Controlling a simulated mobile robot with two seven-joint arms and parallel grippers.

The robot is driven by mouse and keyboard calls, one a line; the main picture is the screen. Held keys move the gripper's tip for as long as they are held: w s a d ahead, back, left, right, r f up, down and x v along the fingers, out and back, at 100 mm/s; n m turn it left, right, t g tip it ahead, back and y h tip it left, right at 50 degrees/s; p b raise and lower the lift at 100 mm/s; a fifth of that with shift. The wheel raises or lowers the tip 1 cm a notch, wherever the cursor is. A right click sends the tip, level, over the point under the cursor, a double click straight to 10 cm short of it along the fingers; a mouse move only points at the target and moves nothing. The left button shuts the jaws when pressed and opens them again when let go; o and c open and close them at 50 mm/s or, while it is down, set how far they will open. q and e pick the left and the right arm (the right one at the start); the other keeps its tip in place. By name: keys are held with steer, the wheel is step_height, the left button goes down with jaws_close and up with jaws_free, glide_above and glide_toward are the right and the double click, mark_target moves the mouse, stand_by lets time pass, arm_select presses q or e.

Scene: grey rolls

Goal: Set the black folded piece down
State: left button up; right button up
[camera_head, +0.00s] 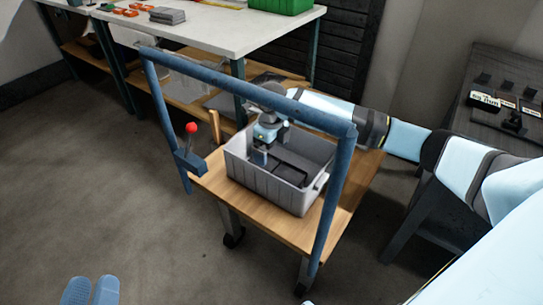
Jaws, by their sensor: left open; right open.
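A black folded piece (290,174) lies flat and dark inside a grey bin (265,184) on the wooden shelf of a blue-framed cart. My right arm reaches in from the right, behind the cart's top rail. My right gripper (262,153) points down into the bin, at the left end of the black piece. It is open; whether its fingers touch the piece cannot be made out.
The cart's blue rail (240,87) crosses above the bin. A red-knobbed lever (191,128) stands on its left post. A white table (215,32) holds a green crate (281,5) and a grey stack (167,15). A dark table (510,85) is right. Floor at left is clear.

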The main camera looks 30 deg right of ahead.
arm_select(q)
steer(key=shift+r, duration=0.6)
arm_select(e)
steer(key=shift+r, duration=1.2)
